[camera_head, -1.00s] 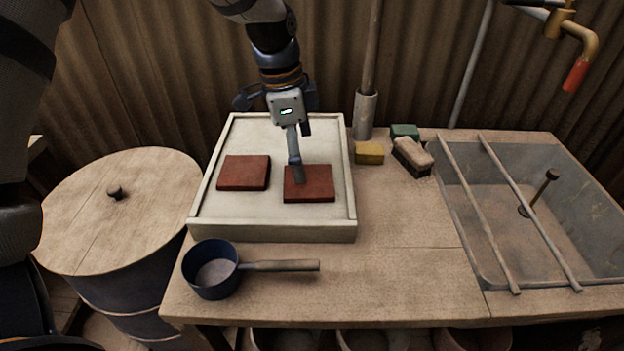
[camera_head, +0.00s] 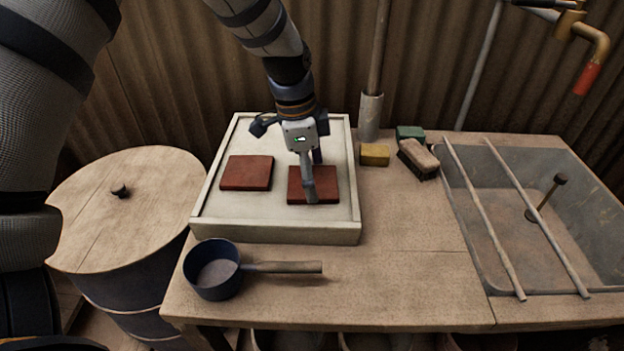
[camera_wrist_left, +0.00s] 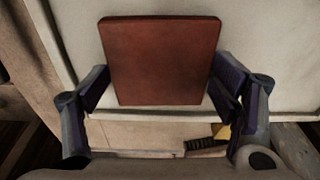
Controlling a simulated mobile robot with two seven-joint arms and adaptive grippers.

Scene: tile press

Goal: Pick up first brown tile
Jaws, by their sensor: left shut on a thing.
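Two flat red-brown tiles are in the pale shallow tray (camera_head: 340,232). The left-hand tile (camera_head: 247,173) lies flat and apart from my gripper. My left gripper (camera_head: 314,181) is over the right-hand tile (camera_head: 329,190), with one finger at its front edge. In the left wrist view this tile (camera_wrist_left: 160,60) sits between the two fingers of my left gripper (camera_wrist_left: 162,84), which is shut on it. Whether the tile still touches the tray floor I cannot tell. My right gripper is not in view.
A dark blue pan (camera_head: 212,270) stands in front of the tray. A yellow sponge (camera_head: 375,155), a green block (camera_head: 410,132) and a brush (camera_head: 419,158) lie right of it. A sink (camera_head: 560,215) is at the right, a lidded barrel (camera_head: 125,210) at the left.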

